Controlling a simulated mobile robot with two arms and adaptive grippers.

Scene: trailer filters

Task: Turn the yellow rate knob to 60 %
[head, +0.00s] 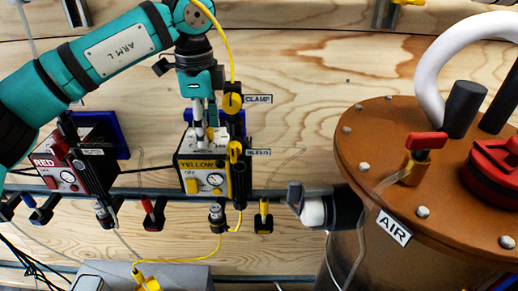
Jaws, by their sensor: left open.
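The yellow-labelled box (203,173) hangs on the wood wall left of centre, with a "YELLOW" label on its upper front edge. I cannot tell for sure which part is the rate knob, and no setting can be read. My left gripper (205,133) is open, pointing down at the top of this box. Its pale fingers stand a little apart, and I cannot tell whether they touch anything. My right gripper is out of view.
Close right of the box are yellow valves marked "CLAMP" (233,101) and "BLEED" (235,150). A red-labelled box (62,176) hangs to the left. A dark rail with valves (264,216) runs below. A large brown-lidded tank (385,150) fills the right.

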